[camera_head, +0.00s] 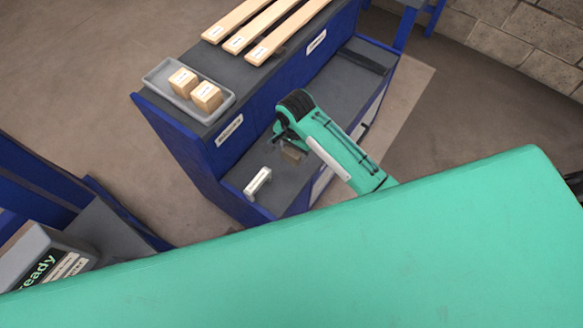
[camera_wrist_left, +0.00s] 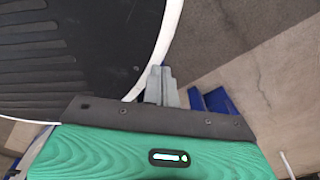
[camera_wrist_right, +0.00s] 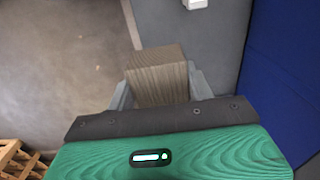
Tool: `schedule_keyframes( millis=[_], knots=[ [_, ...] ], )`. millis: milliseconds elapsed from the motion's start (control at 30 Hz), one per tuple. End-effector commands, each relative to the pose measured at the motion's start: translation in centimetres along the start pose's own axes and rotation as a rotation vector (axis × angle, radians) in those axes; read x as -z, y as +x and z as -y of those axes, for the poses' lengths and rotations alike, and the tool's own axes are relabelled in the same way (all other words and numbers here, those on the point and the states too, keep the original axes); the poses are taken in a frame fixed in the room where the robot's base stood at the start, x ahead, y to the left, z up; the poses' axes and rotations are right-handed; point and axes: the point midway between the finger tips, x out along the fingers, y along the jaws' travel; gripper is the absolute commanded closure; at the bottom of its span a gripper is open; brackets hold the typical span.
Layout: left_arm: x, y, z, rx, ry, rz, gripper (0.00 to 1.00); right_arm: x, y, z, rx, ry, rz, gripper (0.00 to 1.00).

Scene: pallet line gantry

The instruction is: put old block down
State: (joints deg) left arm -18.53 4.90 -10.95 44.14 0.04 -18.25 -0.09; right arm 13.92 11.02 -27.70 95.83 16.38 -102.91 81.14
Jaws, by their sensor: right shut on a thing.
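My right gripper (camera_head: 288,148) is shut on a brown wooden block (camera_head: 292,155), over the lower grey shelf (camera_head: 240,172) of the blue workbench. The right wrist view shows the block (camera_wrist_right: 158,75) between its two grey fingers; whether it touches the shelf is unclear. Two lighter wooden blocks with labels, one left (camera_head: 183,82) and one right (camera_head: 206,97), stand in a grey tray (camera_head: 160,91) on the upper shelf. My left gripper (camera_wrist_left: 161,75) shows only in the left wrist view, fingers together and empty.
A small white handle-shaped object (camera_head: 258,182) stands on the lower shelf, left of the held block. Several pale labelled planks (camera_head: 262,30) lie on the upper shelf. Pallet-like wood (camera_wrist_right: 18,160) lies below.

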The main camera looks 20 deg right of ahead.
Motion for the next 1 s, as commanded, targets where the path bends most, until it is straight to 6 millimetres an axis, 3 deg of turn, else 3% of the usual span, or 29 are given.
schedule_keyframes(
  millis=[200,400,800,1000],
  knots=[
    [0.5,0.2,0.0,0.001,-0.001,-0.005,1.0,-0.1,6.1,-0.1,-0.004,-0.001,0.001,0.75],
    [0.8,0.3,0.1,0.001,-0.001,-0.006,1.0,0.0,9.9,0.0,-0.001,-0.002,0.001,0.75],
    [1.4,0.5,0.1,0.001,-0.002,-0.009,1.0,0.0,14.2,0.0,0.0,-0.002,0.0,0.75],
    [1.6,0.5,0.1,0.001,-0.003,-0.013,1.0,0.0,14.5,0.1,0.002,-0.002,0.0,0.75]
  ],
)
